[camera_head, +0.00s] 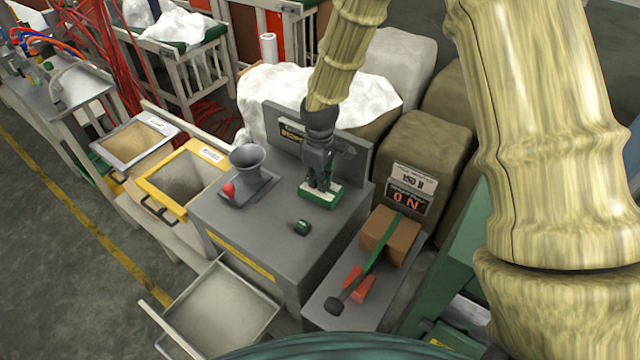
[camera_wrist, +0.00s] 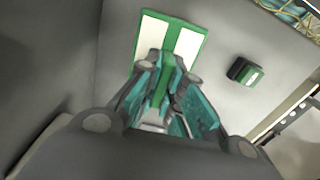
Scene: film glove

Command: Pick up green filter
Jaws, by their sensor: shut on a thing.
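The green filter (camera_head: 318,196) is a flat green block with white panels on the grey cabinet top, near its back panel. In the wrist view the filter (camera_wrist: 145,38) shows two white panels split by a green middle bar. My gripper (camera_head: 321,184) points down over it from above. In the wrist view my gripper's fingertips (camera_wrist: 168,72) are shut on the green middle bar. The fingers hide the near part of the filter. Whether the filter touches the cabinet top or is slightly raised, I cannot tell.
A small dark green piece (camera_head: 302,227) lies in front on the cabinet top (camera_head: 255,238); it also shows in the wrist view (camera_wrist: 246,73). A grey funnel (camera_head: 250,165) and red ball (camera_head: 229,189) stand left. An open drawer (camera_head: 222,310) juts out in front.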

